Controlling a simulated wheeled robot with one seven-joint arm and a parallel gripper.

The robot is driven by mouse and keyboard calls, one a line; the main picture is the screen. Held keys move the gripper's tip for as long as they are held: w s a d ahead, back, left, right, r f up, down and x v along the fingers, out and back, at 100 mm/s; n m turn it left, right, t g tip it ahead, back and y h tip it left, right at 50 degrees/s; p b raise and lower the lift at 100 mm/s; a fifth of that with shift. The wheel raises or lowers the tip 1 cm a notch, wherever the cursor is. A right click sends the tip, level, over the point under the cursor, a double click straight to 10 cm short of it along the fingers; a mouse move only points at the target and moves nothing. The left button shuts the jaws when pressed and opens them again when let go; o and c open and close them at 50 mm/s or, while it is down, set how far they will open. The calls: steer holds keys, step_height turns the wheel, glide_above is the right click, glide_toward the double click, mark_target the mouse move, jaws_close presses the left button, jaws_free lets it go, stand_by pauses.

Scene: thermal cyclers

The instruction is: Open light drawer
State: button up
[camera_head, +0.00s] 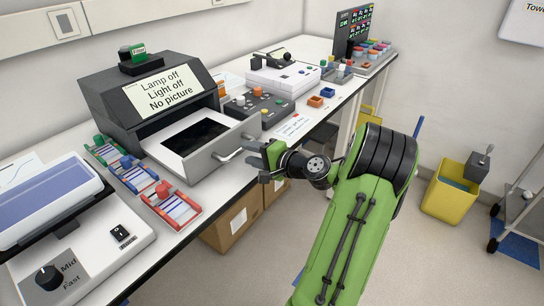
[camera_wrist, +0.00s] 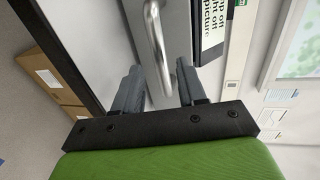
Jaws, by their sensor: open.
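The light drawer (camera_head: 205,160) stands out from the front of a dark grey housing (camera_head: 115,97), with a black panel (camera_head: 195,137) inside its pale tray. The housing's label (camera_head: 165,88) reads "Lamp off, Light off, No picture". A silvery bar handle (camera_head: 236,153) is on the drawer's front. My gripper (camera_head: 256,158) is open just right of the handle in the head view. In the wrist view, the handle (camera_wrist: 156,40) runs lengthwise between the two fingers of my gripper (camera_wrist: 160,72). No finger is clearly touching it, and I cannot tell whether the fingertips reach past the bar.
Red, blue and green slide trays (camera_head: 172,205) lie left of the drawer. A grey control box with knobs (camera_head: 258,107) stands right of it. A device with a dial (camera_head: 75,250) is at the near left. Cardboard boxes (camera_head: 232,222) stand under the bench; a yellow bin (camera_head: 450,192) stands right.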

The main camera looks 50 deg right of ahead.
steer(key=p+v, duration=0.1)
steer(key=v, duration=1)
steer(key=shift+p, duration=0.3)
steer(key=shift+a, duration=0.1)
steer(key=w+a+r+n+g+y+p, duration=0.25)
steer(key=a+n+g, duration=0.2)
steer(key=a, duration=0.55)
steer(key=w+a+r+n+g+y+p, duration=0.1)
steer(key=w+a+n+g+p, duration=0.25)
steer(key=a, duration=0.55)
steer(key=s+a+r+n+g+h+p, duration=0.1)
steer(key=s+a+r+n+h, duration=0.1)
steer(key=s+a+r+n, duration=0.2)
steer(key=s+a+r+n+g+h+p, duration=0.1)
steer(key=s+a+r+n+h+p, duration=0.1)
steer(key=s+a+r+n, duration=0.3)
steer(key=s+a, duration=0.3)
steer(key=s, duration=0.2)
steer(key=shift+s+r+n+p, duration=0.3)
